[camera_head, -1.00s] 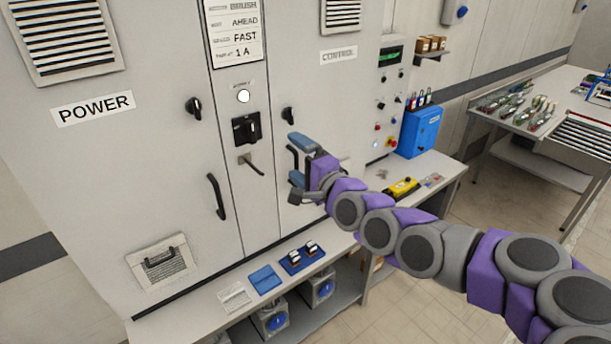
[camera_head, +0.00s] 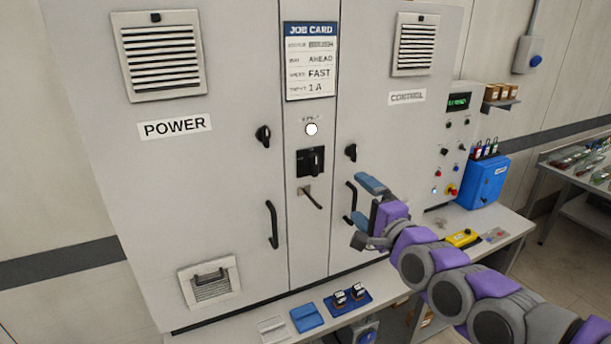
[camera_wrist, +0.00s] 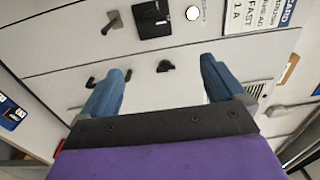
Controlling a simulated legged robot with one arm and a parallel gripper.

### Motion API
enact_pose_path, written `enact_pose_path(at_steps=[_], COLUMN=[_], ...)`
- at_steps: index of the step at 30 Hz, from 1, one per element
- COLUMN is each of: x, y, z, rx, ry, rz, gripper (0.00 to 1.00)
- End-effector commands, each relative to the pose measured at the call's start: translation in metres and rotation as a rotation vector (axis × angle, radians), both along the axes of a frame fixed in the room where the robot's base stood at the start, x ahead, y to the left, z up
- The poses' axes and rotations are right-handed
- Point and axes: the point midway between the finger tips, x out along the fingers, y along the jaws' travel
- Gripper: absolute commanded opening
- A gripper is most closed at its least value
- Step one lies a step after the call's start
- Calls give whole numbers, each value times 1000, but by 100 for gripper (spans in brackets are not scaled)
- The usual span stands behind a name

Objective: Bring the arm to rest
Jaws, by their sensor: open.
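My gripper (camera_head: 358,202) is open and empty, with two blue fingers spread apart in front of the control cabinet door (camera_head: 400,60). In the wrist view my gripper (camera_wrist: 160,88) also shows open, with nothing between its fingers and the cabinet front beyond. My purple and grey arm reaches in from the lower right of the head view. A door handle (camera_head: 349,203) is just left of the fingers in the picture; I cannot tell the gap in depth.
The cabinet carries a power door (camera_head: 175,60), a black switch (camera_head: 311,162), a lever (camera_head: 312,199) and a job card (camera_head: 310,60). Below is a shelf with a blue tray (camera_head: 348,302). A blue box (camera_head: 482,183) and yellow pendant (camera_head: 462,239) are at right.

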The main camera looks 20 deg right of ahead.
Motion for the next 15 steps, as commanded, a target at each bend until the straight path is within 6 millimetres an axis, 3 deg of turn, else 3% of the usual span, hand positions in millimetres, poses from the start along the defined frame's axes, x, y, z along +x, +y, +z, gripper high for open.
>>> enact_pose_path(at_steps=[5,8,11,15], x=[2,5,3,-28], y=[3,24,61,113], z=[-5,-25,-63,-124], rx=[-13,-80,-215,-471], ry=[23,115,289,586], rz=[11,53,143,322], gripper=[96,96,96,96])
